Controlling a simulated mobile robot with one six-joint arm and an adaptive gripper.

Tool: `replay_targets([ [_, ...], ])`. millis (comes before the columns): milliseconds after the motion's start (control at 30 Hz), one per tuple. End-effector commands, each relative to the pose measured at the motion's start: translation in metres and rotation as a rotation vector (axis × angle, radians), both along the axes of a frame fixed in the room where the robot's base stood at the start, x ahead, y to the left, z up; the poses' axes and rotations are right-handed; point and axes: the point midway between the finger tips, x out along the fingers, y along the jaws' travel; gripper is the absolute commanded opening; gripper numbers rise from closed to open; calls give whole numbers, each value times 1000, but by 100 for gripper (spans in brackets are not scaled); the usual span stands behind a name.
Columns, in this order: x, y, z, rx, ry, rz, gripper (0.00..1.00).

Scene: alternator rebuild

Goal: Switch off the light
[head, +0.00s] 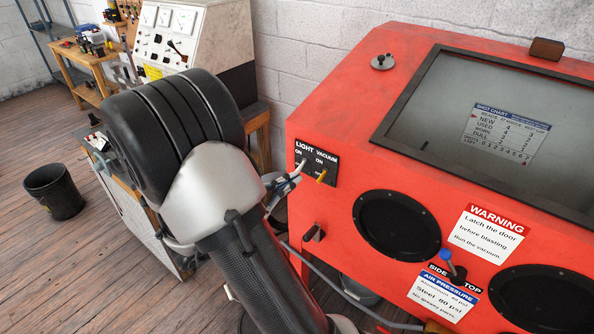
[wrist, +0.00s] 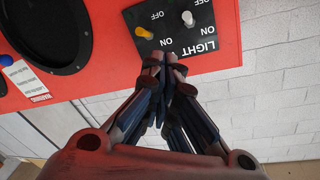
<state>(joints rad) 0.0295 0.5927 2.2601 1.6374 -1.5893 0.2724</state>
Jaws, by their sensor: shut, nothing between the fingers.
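A black switch panel (head: 330,167) marked LIGHT and VACUUM is on the left of the red blast cabinet's front. In the wrist view the panel (wrist: 218,55) appears upside down. The light switch is a white toggle (wrist: 188,18); I cannot tell its position surely. The vacuum switch is a yellow toggle (wrist: 144,32), also seen in the head view (head: 322,176). My gripper (wrist: 168,58) is shut and empty, its fingertips over the panel's edge by the word LIGHT. In the head view my gripper (head: 292,181) is by the panel's left side; contact cannot be told.
The red cabinet (head: 350,85) has a dark window (head: 450,100), two round black glove ports (head: 397,225) and a blue-knobbed lever (head: 447,254). A dark latch knob (head: 314,233) sits below the panel. A bench with a grey test console (head: 205,35) and a black bin (head: 54,191) stand left.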

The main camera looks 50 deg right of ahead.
Motion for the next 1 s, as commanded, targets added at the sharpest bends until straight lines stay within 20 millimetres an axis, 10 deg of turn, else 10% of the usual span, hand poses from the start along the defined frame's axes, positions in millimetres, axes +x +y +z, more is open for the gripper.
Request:
replay_targets([
  [300, 6, 39, -34, -1, 1, 0, 0],
  [1000, 7, 43, -37, -1, -2, -1, 0],
])
